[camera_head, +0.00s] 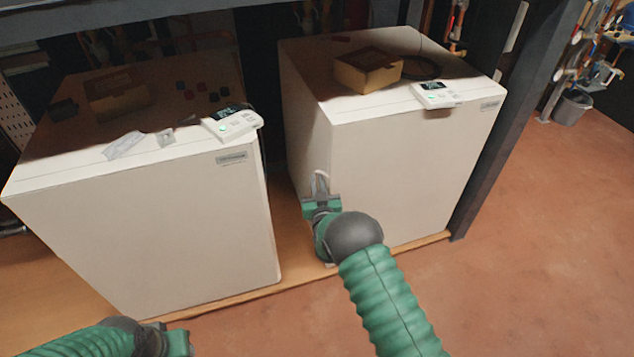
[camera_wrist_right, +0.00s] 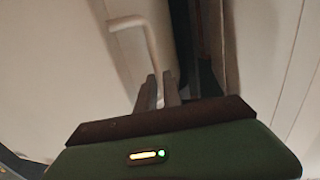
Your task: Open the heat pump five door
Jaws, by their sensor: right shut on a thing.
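Two white heat pump units stand side by side, a left one (camera_head: 150,225) and a right one (camera_head: 410,160); I cannot tell which is number five. The front door of each looks closed. My right gripper (camera_head: 320,188) is at the left edge of the right unit's front. A pale bent handle (camera_head: 321,180) shows between its fingers. In the right wrist view, the handle (camera_wrist_right: 146,45) runs down between the fingers of the right gripper (camera_wrist_right: 159,90), which is shut on it. My left gripper (camera_head: 178,343) is low at the bottom left, away from the units; its fingers are not clearly visible.
A cardboard box (camera_head: 367,70) and a small controller (camera_head: 437,95) lie on the right unit. Another controller (camera_head: 232,122) and papers lie on the left unit. A dark post (camera_head: 515,110) stands right of the right unit. The reddish floor (camera_head: 545,250) is clear.

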